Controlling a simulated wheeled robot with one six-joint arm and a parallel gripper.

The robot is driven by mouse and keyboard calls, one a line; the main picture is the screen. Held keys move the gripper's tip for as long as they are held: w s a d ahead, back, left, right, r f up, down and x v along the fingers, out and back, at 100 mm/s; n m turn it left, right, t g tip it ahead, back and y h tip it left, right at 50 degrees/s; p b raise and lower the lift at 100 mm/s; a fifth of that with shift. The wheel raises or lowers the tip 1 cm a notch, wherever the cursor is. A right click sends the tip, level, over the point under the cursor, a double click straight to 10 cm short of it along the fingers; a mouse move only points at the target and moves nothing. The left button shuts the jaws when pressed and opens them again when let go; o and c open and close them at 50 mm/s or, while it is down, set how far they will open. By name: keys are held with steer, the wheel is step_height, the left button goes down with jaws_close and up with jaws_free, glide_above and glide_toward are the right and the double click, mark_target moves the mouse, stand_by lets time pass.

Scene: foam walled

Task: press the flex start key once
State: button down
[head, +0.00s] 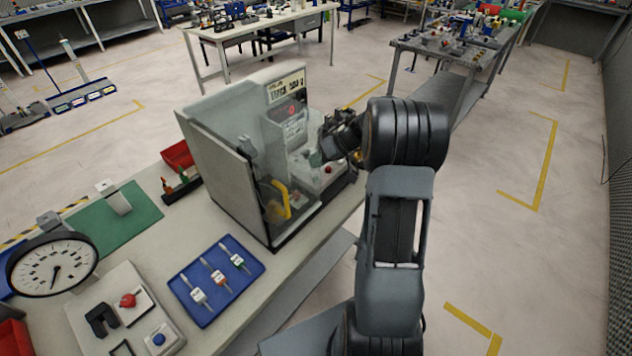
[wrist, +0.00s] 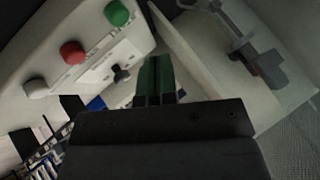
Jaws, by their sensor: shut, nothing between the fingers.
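My gripper (head: 328,147) reaches in at the open right side of a clear-walled test machine (head: 222,172), over its control panel. In the wrist view its two green fingers (wrist: 157,62) are closed together with nothing between them. The panel there carries a green button (wrist: 117,13), a red button (wrist: 72,52), a pale grey button (wrist: 35,88) and a small black knob (wrist: 121,72). The fingertips show to the right of the knob and below the green button; contact cannot be told. No key label is readable, so I cannot tell which one is flex start.
A blue tray (head: 211,308) with several small tagged tools lies in front of the machine. A round dial gauge (head: 53,264), a green mat (head: 113,222) and a plate with a red knob (head: 128,299) are at left. A yellow-handled part (head: 279,201) is inside the machine.

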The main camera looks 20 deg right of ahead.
steer(key=shift+f+b, duration=1.2)
steer(key=shift+f, duration=0.15)
